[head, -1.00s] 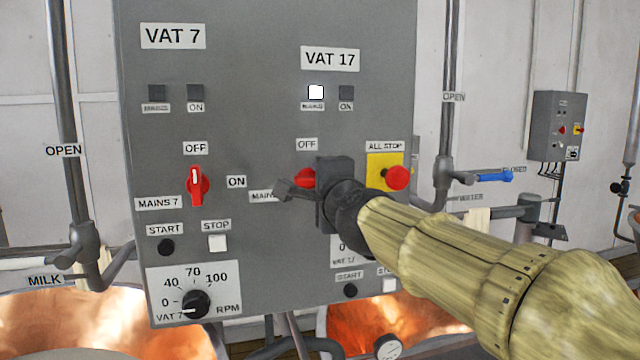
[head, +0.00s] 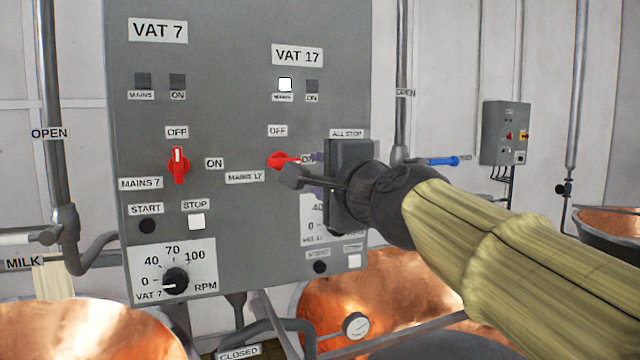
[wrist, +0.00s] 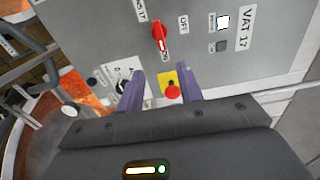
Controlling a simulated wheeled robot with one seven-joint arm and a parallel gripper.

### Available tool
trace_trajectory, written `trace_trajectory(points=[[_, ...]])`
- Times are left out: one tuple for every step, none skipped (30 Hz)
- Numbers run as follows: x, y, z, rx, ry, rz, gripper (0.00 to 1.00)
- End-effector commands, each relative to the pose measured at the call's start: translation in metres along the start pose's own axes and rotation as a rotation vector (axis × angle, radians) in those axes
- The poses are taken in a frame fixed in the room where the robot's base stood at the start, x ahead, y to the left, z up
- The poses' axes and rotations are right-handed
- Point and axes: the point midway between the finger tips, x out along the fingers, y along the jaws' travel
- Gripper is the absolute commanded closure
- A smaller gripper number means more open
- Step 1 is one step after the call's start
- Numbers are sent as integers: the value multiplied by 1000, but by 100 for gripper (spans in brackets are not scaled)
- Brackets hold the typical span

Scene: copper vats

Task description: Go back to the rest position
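My gripper (head: 303,168) is in front of the right side of the grey control panel (head: 235,45), apart from it as far as I can see. In the wrist view its two purple fingers (wrist: 162,82) stand apart with nothing between them. The red VAT 17 mains switch (head: 278,160) is left of the fingers in the head view, its handle pointing right towards ON. It also shows in the wrist view (wrist: 159,38). The white VAT 17 mains lamp (head: 285,84) is lit. The red all-stop button (wrist: 172,92) is hidden behind my gripper in the head view.
The VAT 7 switch (head: 178,165) points up to OFF. Copper vats (head: 75,330) stand below the panel. A pipe with a blue valve handle (head: 436,161) is right of the panel. A small wall box (head: 506,133) hangs farther right.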

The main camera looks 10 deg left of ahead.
Motion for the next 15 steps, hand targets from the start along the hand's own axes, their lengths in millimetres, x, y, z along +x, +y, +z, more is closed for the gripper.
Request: trace_trajectory(points=[[-2, 2, -2, 0, 0, 1, 64], [-3, 1, -2, 0, -1, 1, 64], [-4, 1, -2, -1, -1, 1, 64], [-5, 1, -2, -1, -1, 1, 64], [-5, 0, -3, 0, 0, 1, 64], [-5, 0, -3, 1, 1, 1, 64], [-5, 0, -4, 0, 2, 1, 64], [-5, 0, -4, 0, 3, 1, 64], [-5, 0, -4, 0, 3, 1, 64], [-5, 0, -4, 0, 3, 1, 64], [-5, 0, -4, 0, 3, 1, 64], [-5, 0, -4, 0, 3, 1, 64], [-5, 1, -5, -2, 4, 3, 64], [-4, 3, -6, -6, 6, 8, 64], [-3, 8, -8, -16, 9, 18, 64]])
